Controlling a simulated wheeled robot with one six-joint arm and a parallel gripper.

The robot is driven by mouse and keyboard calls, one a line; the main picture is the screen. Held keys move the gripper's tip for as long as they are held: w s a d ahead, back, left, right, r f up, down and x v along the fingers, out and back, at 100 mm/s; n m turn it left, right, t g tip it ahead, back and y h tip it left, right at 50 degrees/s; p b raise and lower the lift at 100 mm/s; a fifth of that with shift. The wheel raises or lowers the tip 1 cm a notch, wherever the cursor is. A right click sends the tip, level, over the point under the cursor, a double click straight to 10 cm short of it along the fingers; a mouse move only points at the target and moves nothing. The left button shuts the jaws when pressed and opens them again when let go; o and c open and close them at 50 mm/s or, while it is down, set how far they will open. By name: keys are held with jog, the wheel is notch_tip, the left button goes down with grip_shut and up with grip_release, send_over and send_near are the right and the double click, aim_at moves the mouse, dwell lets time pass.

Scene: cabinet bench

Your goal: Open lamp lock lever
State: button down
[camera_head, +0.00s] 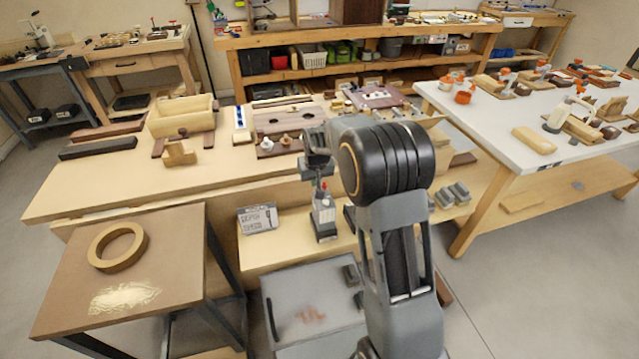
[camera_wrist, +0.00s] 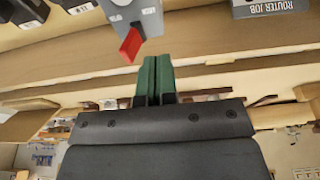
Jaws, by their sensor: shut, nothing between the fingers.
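The lamp lock (camera_head: 324,215) is a small grey upright unit on the lower front shelf of the bench. Its red lever (camera_wrist: 130,44) sticks out from a grey face plate (camera_wrist: 133,18) in the wrist view; small lettering on the plate is partly legible. My gripper (camera_wrist: 157,62) has green fingertips, pressed together with nothing between them. The fingertips are just to the right of the red lever in the wrist view, with a small gap visible. In the head view my gripper (camera_head: 319,178) is just above the lamp lock, and my arm hides the shelf to its right.
A grey labelled box (camera_head: 257,219) stands left of the lamp lock on the shelf. Grey blocks (camera_head: 452,194) lie farther right. The wooden bench top (camera_head: 95,185) overhangs behind. A side table with a ring (camera_head: 117,247) is at front left.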

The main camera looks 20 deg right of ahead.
jog(key=shift+r, duration=0.2)
jog(key=w+p+v, duration=0.1)
jog(key=p+v, duration=0.4)
jog(key=v, duration=0.1)
jog(key=shift+w+r, duration=0.25)
jog(key=shift+r, duration=0.2)
dwell(0.3)
jog(key=s+r, duration=0.3)
jog(key=s, duration=0.6)
jog(key=s+r, duration=0.3)
jog(key=s, duration=0.6)
jog(key=s+r+p, duration=0.1)
jog(key=s+r, duration=0.2)
jog(key=s, duration=0.6)
jog(key=shift+s+a+r+t, duration=0.25)
jog(key=shift+a+r+t, duration=0.05)
jog(key=shift+t, duration=0.1)
jog(key=shift+s, duration=0.1)
